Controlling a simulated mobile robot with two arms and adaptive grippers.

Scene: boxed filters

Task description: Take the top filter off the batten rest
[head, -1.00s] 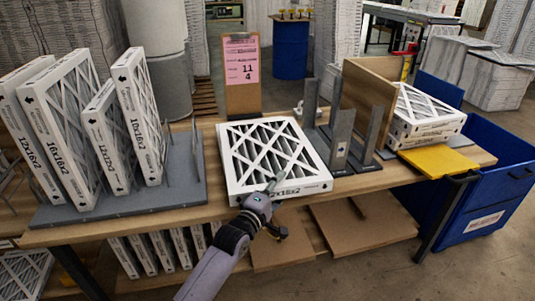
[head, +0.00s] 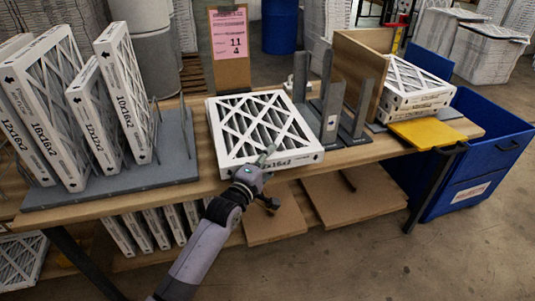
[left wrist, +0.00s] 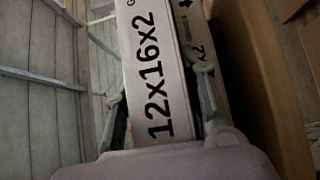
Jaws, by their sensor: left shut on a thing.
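A white-framed pleated filter (head: 262,128) lies flat on the wooden table in the middle of the head view. My left gripper (head: 267,176) is at its front edge, one finger over the top and one lower down. In the left wrist view the fingers are shut on a filter marked 12x16x2 (left wrist: 155,75). A second filter (left wrist: 187,22) shows right beside it, and the right-hand finger sits near the line between them. The batten rest under the filters is hidden, and I cannot tell whether the held filter is lifted. My right gripper is not in view.
Upright filters (head: 85,115) stand in a grey rack (head: 185,160) at left. Grey uprights (head: 332,110) and a wooden panel (head: 355,75) stand close right of the filter. Further right are stacked filters (head: 415,85), a yellow plate (head: 428,134) and a blue bin (head: 480,155).

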